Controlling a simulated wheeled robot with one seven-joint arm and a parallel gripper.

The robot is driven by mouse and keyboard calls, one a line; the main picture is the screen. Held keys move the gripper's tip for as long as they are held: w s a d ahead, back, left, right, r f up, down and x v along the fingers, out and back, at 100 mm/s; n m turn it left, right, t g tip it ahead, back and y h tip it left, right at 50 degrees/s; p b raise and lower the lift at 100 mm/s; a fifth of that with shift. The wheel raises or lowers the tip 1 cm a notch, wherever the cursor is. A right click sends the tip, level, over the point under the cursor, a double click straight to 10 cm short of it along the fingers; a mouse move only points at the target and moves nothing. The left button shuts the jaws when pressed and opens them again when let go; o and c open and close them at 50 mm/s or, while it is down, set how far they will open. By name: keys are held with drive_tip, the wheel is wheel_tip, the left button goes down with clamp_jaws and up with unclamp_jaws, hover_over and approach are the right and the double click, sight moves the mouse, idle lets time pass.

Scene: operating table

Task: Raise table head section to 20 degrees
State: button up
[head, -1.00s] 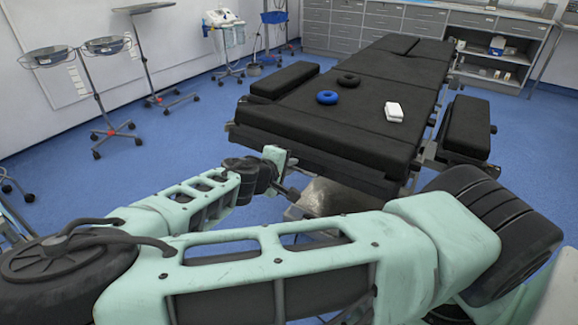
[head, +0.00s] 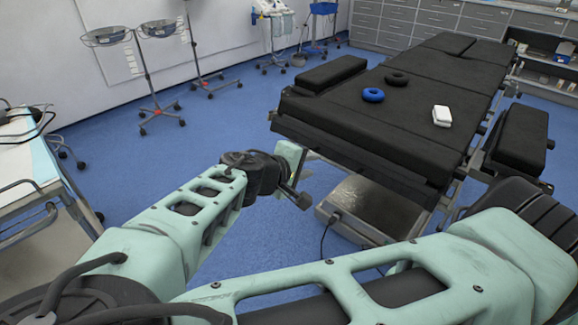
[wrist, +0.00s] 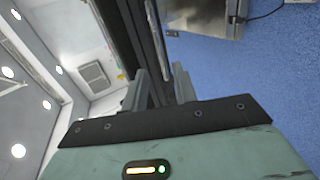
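The black padded operating table (head: 400,112) stretches from front centre to back right in the head view. Its pads look nearly flat. A short separate section (head: 450,43) lies at the far end; I cannot tell for sure which end is the head section. I see no clear contact.
A blue ring (head: 373,95), a black ring (head: 397,78) and a white box (head: 442,116) lie on the table. Arm boards flank it. The table's metal base (head: 375,205) stands below. A cart (head: 45,180) is at the left. Basin stands (head: 150,75) stand behind open blue floor.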

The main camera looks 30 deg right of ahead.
drive_tip(key=v, duration=0.7)
drive_tip(key=shift+s+a+r, duration=0.1)
drive_tip(key=s+f+g+y+p, duration=0.4)
drive_tip(key=s+f+g+y, duration=0.15)
drive_tip(key=s, duration=0.35)
drive_tip(key=s+a+r+n+y+p, duration=0.1)
drive_tip(key=s+a+r+y+p, duration=0.2)
drive_tip(key=r, duration=0.8)
drive_tip(key=s+a+r+n+t+y+p, duration=0.1)
drive_tip(key=s+a+r+n+y+p, duration=0.1)
drive_tip(key=s+r, duration=0.5)
drive_tip(key=a+r+y+p, duration=0.1)
drive_tip(key=a+r+y, duration=0.1)
drive_tip(key=a+r, duration=0.1)
drive_tip(key=shift+a+r+n, duration=0.3)
drive_tip(key=shift+a+r, duration=0.1)
drive_tip(key=shift+r, duration=0.1)
